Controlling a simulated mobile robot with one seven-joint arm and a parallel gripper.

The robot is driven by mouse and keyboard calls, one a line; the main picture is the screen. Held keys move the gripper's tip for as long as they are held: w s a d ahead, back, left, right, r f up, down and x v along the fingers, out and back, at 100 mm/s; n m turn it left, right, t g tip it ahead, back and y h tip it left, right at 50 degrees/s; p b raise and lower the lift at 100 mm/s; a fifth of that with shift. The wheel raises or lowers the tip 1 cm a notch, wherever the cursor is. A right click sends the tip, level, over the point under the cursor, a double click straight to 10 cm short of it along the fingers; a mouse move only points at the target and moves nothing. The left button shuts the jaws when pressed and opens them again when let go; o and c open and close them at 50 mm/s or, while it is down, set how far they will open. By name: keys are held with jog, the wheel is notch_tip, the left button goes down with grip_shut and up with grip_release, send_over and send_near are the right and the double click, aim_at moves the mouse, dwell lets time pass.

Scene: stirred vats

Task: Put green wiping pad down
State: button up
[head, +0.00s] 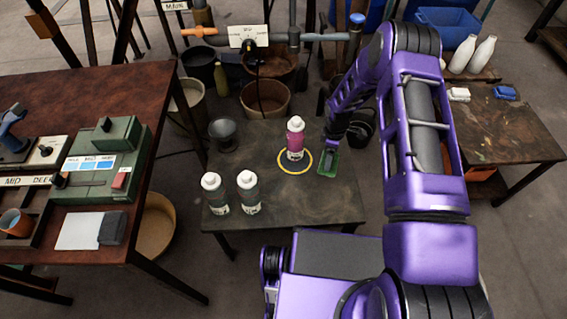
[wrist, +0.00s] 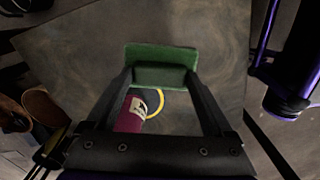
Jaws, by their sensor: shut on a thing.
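The green wiping pad (wrist: 163,57) is held between the fingertips of my gripper (wrist: 162,80) in the wrist view. In the head view the green pad (head: 328,162) shows at the end of my arm, over the right part of the small dark table (head: 305,206). My gripper (head: 331,146) is shut on it and points down. The gap between pad and tabletop is hard to judge. A magenta bottle (head: 295,139) with a white cap stands in a yellow ring (head: 309,160) just left of the pad. The bottle (wrist: 131,117) also shows between the fingers in the wrist view.
A grey cup (head: 223,133) is at the back left. The front right of the tabletop is clear. A brown bench (head: 90,95) is on the left.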

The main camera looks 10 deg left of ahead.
jog(key=s+d+r+n+p, duration=0.15)
jog(key=s+d+n, duration=0.3)
jog(key=s, duration=0.55)
jog(key=b, duration=0.1)
send_over(337, 202)
jog(key=shift+m, duration=0.25)
notch_tip(337, 202, down, 10)
jog(key=shift+w+d+r, duration=0.1)
jog(key=shift+f, duration=0.2)
jog(key=shift+f+b, duration=0.15)
jog(key=shift+b, duration=0.25)
jog(key=o, duration=0.9)
jog(key=shift+r, duration=0.2)
notch_tip(337, 202, up, 12)
jog(key=shift+r+p, duration=0.1)
jog(key=shift+p, duration=0.85)
